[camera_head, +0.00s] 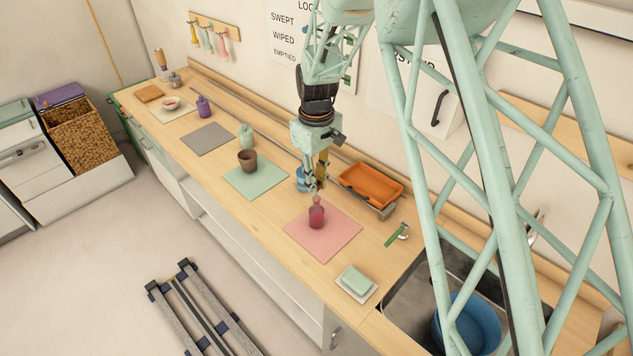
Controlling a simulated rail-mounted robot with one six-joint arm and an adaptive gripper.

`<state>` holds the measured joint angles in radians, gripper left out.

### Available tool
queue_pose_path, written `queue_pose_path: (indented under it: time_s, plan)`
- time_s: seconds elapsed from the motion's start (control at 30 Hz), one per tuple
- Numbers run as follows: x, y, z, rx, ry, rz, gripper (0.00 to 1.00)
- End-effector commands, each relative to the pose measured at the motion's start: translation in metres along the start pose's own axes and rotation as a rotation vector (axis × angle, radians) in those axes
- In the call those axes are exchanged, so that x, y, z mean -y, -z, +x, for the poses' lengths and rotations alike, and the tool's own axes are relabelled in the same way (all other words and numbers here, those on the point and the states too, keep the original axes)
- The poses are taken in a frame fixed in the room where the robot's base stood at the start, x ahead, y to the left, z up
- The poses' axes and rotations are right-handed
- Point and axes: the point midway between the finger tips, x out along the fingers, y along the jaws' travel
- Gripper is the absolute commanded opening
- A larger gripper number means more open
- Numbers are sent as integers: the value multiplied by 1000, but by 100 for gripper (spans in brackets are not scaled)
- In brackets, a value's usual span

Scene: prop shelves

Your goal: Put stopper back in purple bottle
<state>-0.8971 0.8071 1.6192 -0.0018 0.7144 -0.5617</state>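A small purple bottle (204,108) stands upright toward the far left of the counter, beyond the grey mat (208,139). It is too small to tell whether its neck is open. A dark pink bottle (316,217) stands upright on the pink mat (335,246). My gripper (317,189) points down just above the pink bottle's top. Whether it touches that top, and whether its fingers are open or shut, I cannot tell. I cannot make out a separate stopper.
A brown cup (247,163) and a pale green bottle (246,136) stand left of my gripper. A blue container (300,180) is partly hidden behind it. An orange tray (370,187), green-handled tool (397,236) and soap dish (357,292) lie right. The grey mat is bare.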

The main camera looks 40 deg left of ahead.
Motion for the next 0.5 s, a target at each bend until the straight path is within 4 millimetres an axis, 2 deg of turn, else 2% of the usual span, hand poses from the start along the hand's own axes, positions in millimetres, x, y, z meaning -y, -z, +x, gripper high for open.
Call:
queue_pose_path:
  time_s: [0.5]
  plan:
    - [0, 0, 23, 0, 0, 0, 11]
